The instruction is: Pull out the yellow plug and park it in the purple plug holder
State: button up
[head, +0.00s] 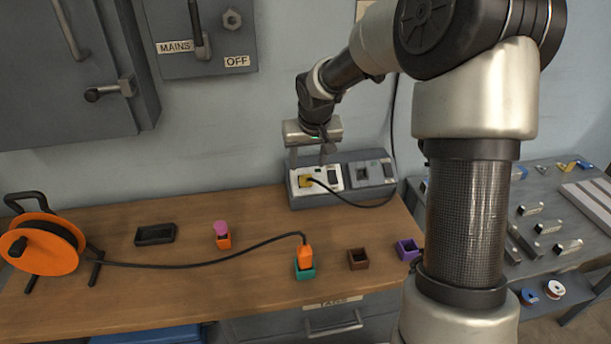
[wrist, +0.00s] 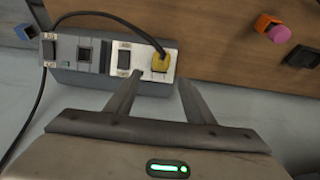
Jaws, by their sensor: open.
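The yellow plug (head: 306,181) sits in the white socket panel of the grey socket box at the back of the bench, with a black cable running from it. In the wrist view the yellow plug (wrist: 160,63) is in the panel, ahead of and between my spread fingers. My gripper (head: 310,158) is open and empty, above and close to the socket box. It also shows in the wrist view (wrist: 160,82), its fingers apart from the plug. The purple plug holder (head: 408,250) stands at the bench's front right, partly hidden behind my arm.
An orange plug (head: 305,256) stands in a teal holder (head: 305,273). A brown holder (head: 358,259), an orange holder with a pink piece (head: 221,230), a black tray (head: 155,234) and a cable reel (head: 42,245) share the bench. A black cable crosses the bench.

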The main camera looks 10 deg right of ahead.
aim_at(308, 177)
jog(key=x, duration=0.8)
jog(key=shift+w+f+b, duration=0.1)
jog(key=shift+f+b, duration=0.05)
jog(key=shift+b, duration=0.25)
jog(key=c, duration=1.1)
jog(key=shift+s+r+p, duration=1)
jog(key=shift+s+r, duration=0.95)
jog(key=shift+s, duration=0.05)
